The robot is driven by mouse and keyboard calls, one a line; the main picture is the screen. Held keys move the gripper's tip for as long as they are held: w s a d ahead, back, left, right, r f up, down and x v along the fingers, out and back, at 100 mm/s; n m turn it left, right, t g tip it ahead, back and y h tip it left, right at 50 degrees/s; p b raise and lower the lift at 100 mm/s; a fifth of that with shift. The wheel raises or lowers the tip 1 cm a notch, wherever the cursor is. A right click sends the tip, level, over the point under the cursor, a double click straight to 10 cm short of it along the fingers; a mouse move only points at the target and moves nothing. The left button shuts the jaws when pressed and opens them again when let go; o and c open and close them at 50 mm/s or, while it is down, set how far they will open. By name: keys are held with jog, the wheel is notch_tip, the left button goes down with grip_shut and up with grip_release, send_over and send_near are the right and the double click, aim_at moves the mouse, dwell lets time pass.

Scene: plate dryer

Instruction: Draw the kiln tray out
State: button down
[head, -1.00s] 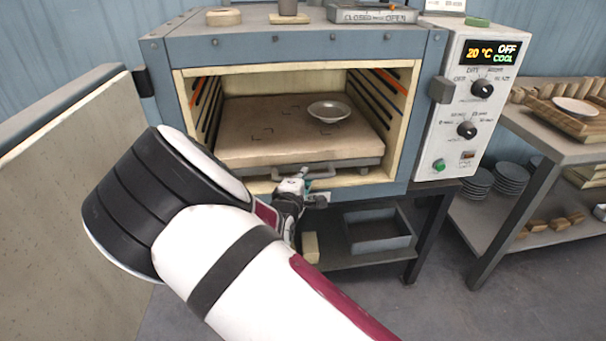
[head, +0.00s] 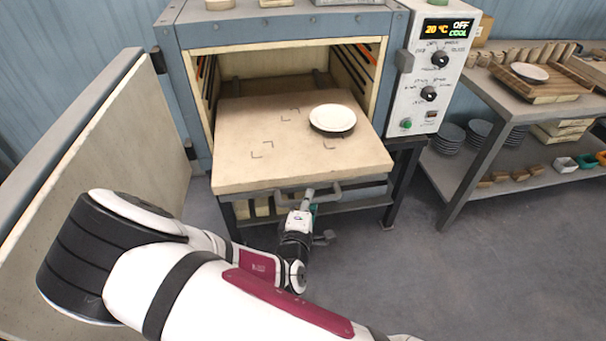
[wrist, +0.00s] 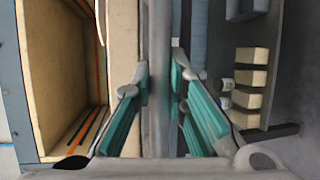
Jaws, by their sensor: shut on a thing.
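The kiln tray (head: 232,172) is a flat beige slab drawn partly out of the kiln, its front well past the opening. A white plate (head: 332,118) rests on its right side. A grey bar handle (head: 328,195) runs along the tray's front edge. My gripper (head: 307,203) is at this handle in the head view. In the wrist view the teal-padded fingers of my gripper (wrist: 160,85) close on either side of the handle bar (wrist: 159,40). The rear of the tray is still inside the kiln chamber.
The kiln door (head: 110,150) stands open on the left. The control panel (head: 430,75) reads 20 °C, OFF, COOL. A side table (head: 500,105) with a wooden tray and stacked plates below stands to the right. The floor (head: 400,260) in front right is clear.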

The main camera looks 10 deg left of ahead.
jog(key=s+d+p, duration=0.3)
jog(key=s+p, duration=0.1)
jog(key=s, duration=0.7)
jog(key=c, duration=1.6)
grip_release()
jog(key=shift+o, duration=0.2)
